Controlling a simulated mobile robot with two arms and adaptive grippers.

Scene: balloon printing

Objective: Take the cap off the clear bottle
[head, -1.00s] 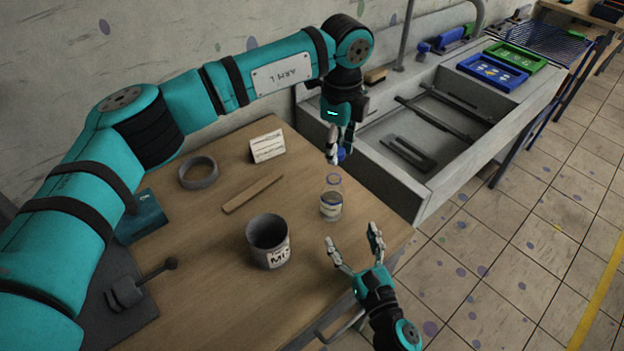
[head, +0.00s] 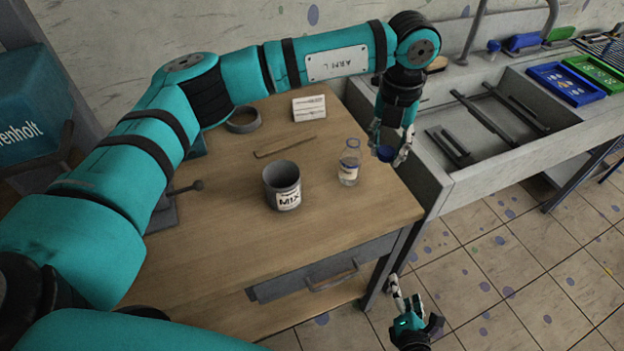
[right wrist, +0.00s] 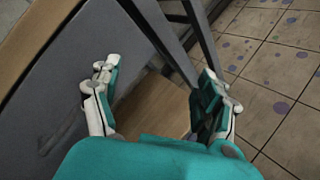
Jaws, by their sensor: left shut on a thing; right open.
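The clear bottle (head: 349,165) stands upright on the wooden table, right of the mix pot, with a pale label and its neck uncapped. My left gripper (head: 389,148) is shut on the blue cap (head: 386,154), to the right of the bottle and apart from it, near the table's right edge and the sink. My right gripper (head: 405,283) is open and empty, low beyond the table's front right corner. In the right wrist view its fingers (right wrist: 161,80) are spread with nothing between them.
The wooden table (head: 225,235) also holds a grey pot labelled MIX (head: 284,190), a flat stick (head: 285,145), a dark ring (head: 243,124) and a white card (head: 309,108). A grey sink (head: 440,190) adjoins on the right. A drawer with a handle (head: 332,281) is in the table's front.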

